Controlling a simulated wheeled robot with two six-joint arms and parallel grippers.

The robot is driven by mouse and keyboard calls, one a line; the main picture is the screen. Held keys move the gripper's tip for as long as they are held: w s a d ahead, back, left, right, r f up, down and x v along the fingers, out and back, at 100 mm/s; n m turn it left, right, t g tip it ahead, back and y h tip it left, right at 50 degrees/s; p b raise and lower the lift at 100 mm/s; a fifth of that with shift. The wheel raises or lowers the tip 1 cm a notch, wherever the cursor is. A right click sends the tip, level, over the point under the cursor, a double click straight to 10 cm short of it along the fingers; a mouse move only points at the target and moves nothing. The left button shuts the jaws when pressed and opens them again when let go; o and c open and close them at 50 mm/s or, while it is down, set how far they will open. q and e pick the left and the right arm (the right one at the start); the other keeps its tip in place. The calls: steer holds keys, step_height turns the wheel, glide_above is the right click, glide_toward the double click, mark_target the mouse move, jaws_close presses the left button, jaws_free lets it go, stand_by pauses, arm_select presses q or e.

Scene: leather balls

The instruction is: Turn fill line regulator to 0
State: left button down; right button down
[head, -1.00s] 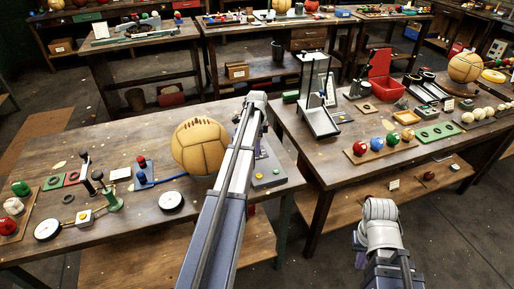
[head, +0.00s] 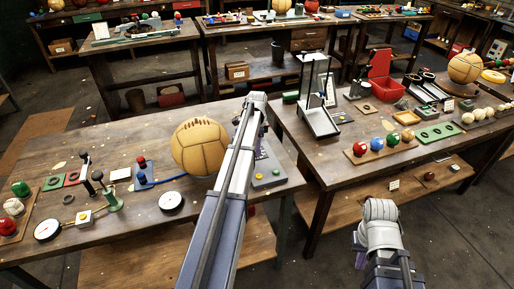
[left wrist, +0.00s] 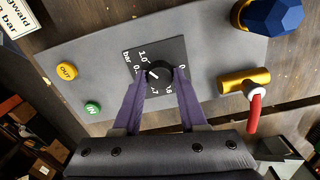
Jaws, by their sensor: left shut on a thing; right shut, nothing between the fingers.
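The fill line regulator is a small black knob (left wrist: 158,73) on a dark dial plate (left wrist: 146,54) with white numbers and the word "bar". The plate is set in a grey panel (left wrist: 85,62). My left gripper (left wrist: 159,82) has its purple fingers shut on the knob, one on each side. The knob's pointer is hard to read. In the head view, my left arm hides most of the dial, and the grey panel (head: 270,180) shows beside it. My right gripper (head: 358,245) is away from the bench, over the floor; its fingers are mostly hidden.
The panel also carries a yellow OUT button (left wrist: 68,69), a green IN button (left wrist: 93,108) and a brass fitting with a red lever (left wrist: 255,111). A blue faceted knob (left wrist: 272,16) is at top right. A large leather ball (head: 199,147) sits left of my left arm.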

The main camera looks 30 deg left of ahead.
arm_select(q)
steer(key=n, duration=1.1)
steer(key=shift+n, duration=0.3)
steer(key=n, duration=1.1)
steer(key=shift+n, duration=0.4)
steer(key=n, duration=1.1)
steer(key=shift+n, duration=0.4)
steer(key=n, duration=1.1)
steer(key=shift+n, duration=0.5)
